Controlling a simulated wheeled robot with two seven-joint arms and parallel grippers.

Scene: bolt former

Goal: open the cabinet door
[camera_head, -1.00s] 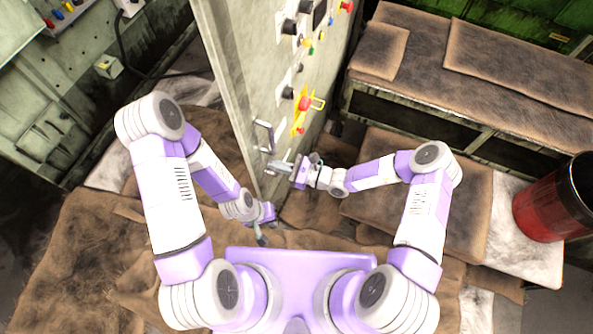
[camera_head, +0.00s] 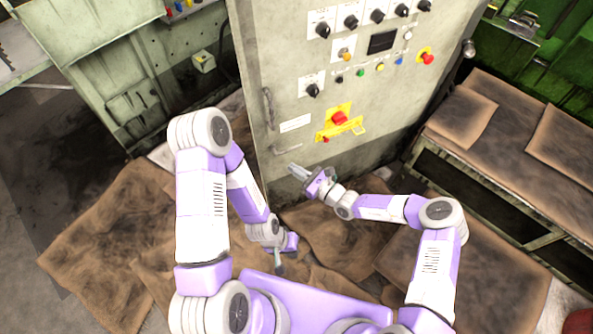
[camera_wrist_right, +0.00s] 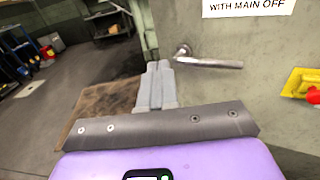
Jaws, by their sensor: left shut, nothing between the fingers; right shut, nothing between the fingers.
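The cabinet door (camera_head: 300,120) is a tall grey-green panel with knobs and buttons, seen from above in the head view. A vertical bar handle (camera_head: 268,108) is near its left edge, with a lever handle (camera_head: 287,149) below it. In the right wrist view the metal lever (camera_wrist_right: 212,63) points right from its pivot. My right gripper (camera_head: 293,168) is shut and empty, just below the lever in the head view. Its closed fingers (camera_wrist_right: 157,66) appear left of the lever's pivot, with no clear contact. My left gripper (camera_head: 279,268) is shut and empty, low near my body.
A yellow bracket with a red knob (camera_head: 339,118) sits on the panel right of the lever. A long bench with brown mats (camera_head: 462,115) stands at the right. Brown mats (camera_head: 120,235) cover the floor. A green machine (camera_head: 130,80) stands left.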

